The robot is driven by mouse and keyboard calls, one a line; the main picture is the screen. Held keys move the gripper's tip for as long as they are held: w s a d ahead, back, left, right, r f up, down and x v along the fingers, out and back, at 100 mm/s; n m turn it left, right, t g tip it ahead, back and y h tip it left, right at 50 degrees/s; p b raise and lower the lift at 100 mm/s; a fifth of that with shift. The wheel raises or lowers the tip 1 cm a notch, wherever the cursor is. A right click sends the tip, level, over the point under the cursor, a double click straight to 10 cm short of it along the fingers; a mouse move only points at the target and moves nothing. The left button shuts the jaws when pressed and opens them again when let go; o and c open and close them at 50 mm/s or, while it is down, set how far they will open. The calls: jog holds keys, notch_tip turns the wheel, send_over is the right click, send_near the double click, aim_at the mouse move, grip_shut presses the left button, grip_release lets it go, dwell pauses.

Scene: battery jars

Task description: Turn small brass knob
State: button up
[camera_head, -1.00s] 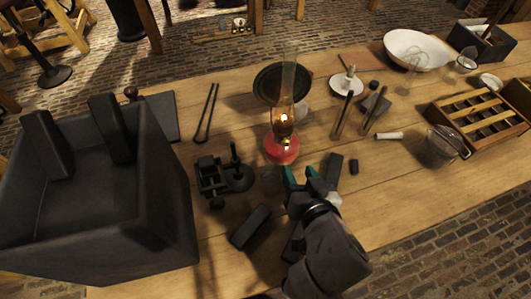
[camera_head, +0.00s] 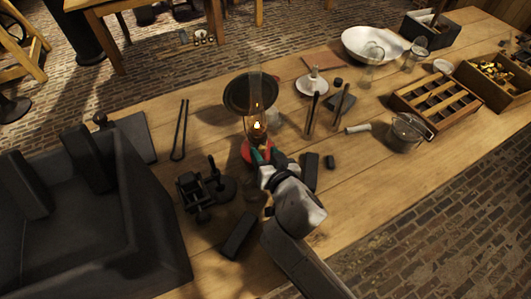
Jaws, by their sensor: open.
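A lit oil lamp with a red base (camera_head: 250,148) and a tall glass chimney (camera_head: 256,92) stands near the middle of the table, its flame showing inside. My gripper (camera_head: 262,156) is at the front right of the lamp's base, its green-tipped fingers close against it. The fingers are open, though the gap between them is hard to see. The small brass knob cannot be made out; it is hidden by the gripper or too small. I cannot tell whether the fingers touch the lamp.
A dark round plate (camera_head: 250,93) stands behind the lamp. A small black stand (camera_head: 218,184) is to its left. Black blocks (camera_head: 239,232) lie on the wooden table (camera_head: 370,180). A large dark box (camera_head: 100,250) fills the left. Upright sticks (camera_head: 312,112) stand to the right.

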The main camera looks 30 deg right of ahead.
grip_shut()
jog(key=shift+w+a+f+n+h+b, duration=0.1)
jog(key=shift+a+f+n+h+b, duration=0.05)
jog(key=shift+n+h+b, duration=0.7)
jog(key=shift+n+g+h, duration=0.3)
jog(key=shift+n+h, duration=0.05)
jog(key=shift+n, duration=0.4)
grip_release()
